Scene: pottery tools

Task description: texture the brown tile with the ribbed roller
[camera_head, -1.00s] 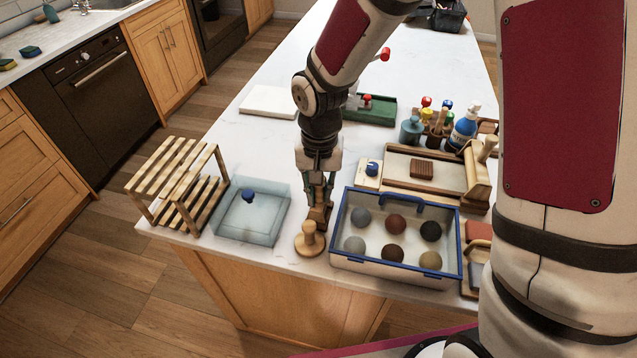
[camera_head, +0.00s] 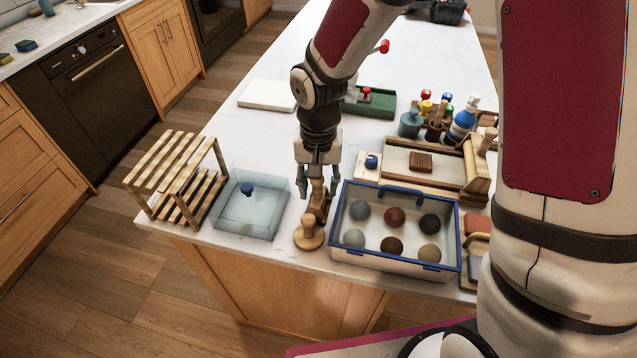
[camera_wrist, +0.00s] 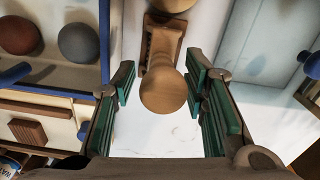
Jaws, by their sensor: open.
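The brown tile (camera_head: 421,162) lies on a pale board with wooden edges; parallel grooves show on its top. It also shows at the left of the wrist view (camera_wrist: 27,132). A wooden tool (camera_head: 318,207), which looks like the ribbed roller, is at the counter's front, left of the blue-rimmed bin. In the wrist view it has a round knob (camera_wrist: 165,92) and a dark toothed edge. My gripper (camera_head: 318,184) is open, its green-padded fingers on both sides of the knob with gaps. The tool's underside is hidden.
A round wooden piece (camera_head: 309,234) stands just in front of the tool. The bin (camera_head: 345,225) with several balls is close on the right, a clear glassy tray (camera_head: 230,222) on the left. A slatted rack (camera_head: 175,180) stands at the left edge.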

